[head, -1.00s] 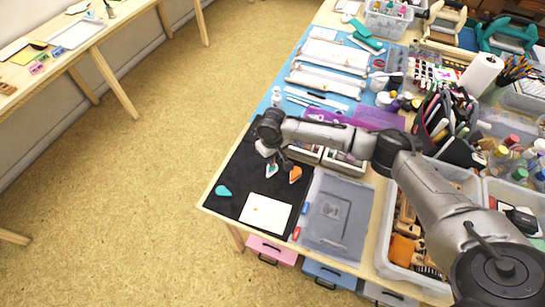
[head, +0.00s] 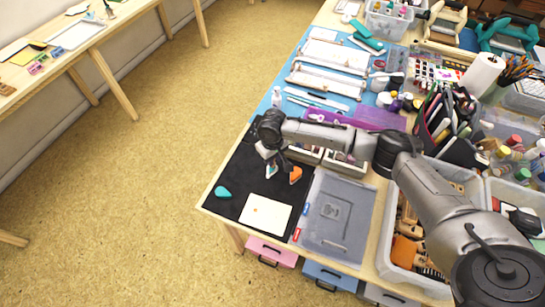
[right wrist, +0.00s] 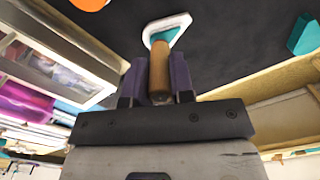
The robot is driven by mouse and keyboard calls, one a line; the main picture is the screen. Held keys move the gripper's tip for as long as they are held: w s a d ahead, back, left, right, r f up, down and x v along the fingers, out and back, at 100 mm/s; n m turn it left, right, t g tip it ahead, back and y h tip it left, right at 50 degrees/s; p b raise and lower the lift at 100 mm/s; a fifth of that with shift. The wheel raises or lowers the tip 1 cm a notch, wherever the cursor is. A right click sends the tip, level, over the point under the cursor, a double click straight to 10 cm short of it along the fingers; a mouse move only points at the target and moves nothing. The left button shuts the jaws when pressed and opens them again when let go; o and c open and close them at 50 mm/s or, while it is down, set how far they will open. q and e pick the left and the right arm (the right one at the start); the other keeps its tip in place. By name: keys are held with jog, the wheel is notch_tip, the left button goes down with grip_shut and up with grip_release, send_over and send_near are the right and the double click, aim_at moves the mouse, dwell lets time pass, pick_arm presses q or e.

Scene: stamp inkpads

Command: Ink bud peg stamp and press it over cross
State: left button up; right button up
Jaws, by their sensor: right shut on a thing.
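My right gripper (right wrist: 158,90) is shut on the wooden bud peg stamp (right wrist: 159,70). In the right wrist view the stamp's far end is over a teal inkpad with a white rim (right wrist: 167,28); I cannot tell whether they touch. In the head view my right gripper (head: 278,161) is above the black mat (head: 240,175), and this white-rimmed inkpad (head: 271,171) shows just below it. A white card (head: 265,212) lies at the mat's front with a faint small orange mark; its shape is too small to tell. My left gripper is out of view.
An orange pad (head: 295,175) lies close right of the gripper, and a teal drop-shaped piece (head: 222,192) lies at the mat's left. A grey lidded box (head: 335,215) stands right of the card. Open boxes (head: 345,162) stand behind. Bare mat lies left of the card.

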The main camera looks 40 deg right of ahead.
jog(key=shift+f, duration=0.2)
jog(key=shift+f, duration=0.3)
dwell(0.4)
dwell(0.7)
jog(key=shift+p, duration=0.3)
dwell(0.4)
jog(key=shift+f, duration=0.1)
dwell(0.6)
jog(key=shift+p, duration=0.35)
dwell(0.3)
dwell(0.6)
jog(key=shift+r+p, duration=0.2)
jog(key=shift+p, duration=0.2)
jog(key=shift+r+p, duration=0.45)
jog(key=shift+p, duration=0.3)
